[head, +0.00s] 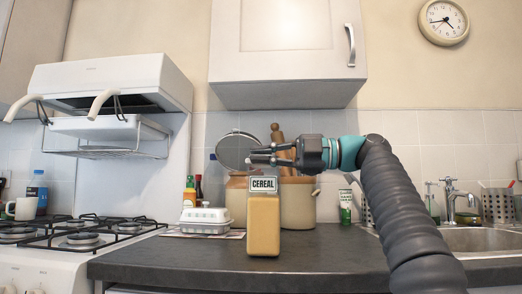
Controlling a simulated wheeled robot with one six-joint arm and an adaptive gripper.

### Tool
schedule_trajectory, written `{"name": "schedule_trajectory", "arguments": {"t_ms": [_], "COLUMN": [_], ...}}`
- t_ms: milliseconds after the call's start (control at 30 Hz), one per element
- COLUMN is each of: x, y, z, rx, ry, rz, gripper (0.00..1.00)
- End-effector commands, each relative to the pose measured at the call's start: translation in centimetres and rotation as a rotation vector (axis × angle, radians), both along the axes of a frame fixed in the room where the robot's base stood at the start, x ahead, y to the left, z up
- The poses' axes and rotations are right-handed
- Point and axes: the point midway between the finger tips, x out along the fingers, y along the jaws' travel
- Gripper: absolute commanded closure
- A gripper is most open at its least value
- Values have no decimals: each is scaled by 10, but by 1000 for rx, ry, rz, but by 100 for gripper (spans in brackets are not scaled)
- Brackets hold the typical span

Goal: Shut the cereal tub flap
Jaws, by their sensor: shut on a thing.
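The cereal tub (263,225) stands upright on the dark counter near its front edge. It has a tan lower part and a white CEREAL label near the top. My gripper (254,155) reaches in from the right, just above the tub's top, with its fingers pointing left.
Behind the tub are a large cream crock (297,205) and a rolling pin (277,134). A white egg box (205,220) lies left, beside the gas hob (80,238). The counter (330,250) right of the tub is clear.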

Motion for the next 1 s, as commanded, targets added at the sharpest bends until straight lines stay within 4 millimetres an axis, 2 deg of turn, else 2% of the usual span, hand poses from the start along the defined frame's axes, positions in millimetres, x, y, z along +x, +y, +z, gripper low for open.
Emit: {"name": "schedule_trajectory", "arguments": {"t_ms": [433, 500, 533, 1000], "x": [3, 3, 3, 2], "y": [3, 3, 3, 1], "z": [-5, -5, -5, -2], "rx": [-6, -6, -5, -2], "ry": [9, 9, 9, 4], "rz": [6, 5, 4, 3], "gripper": [100, 76, 71, 71]}}
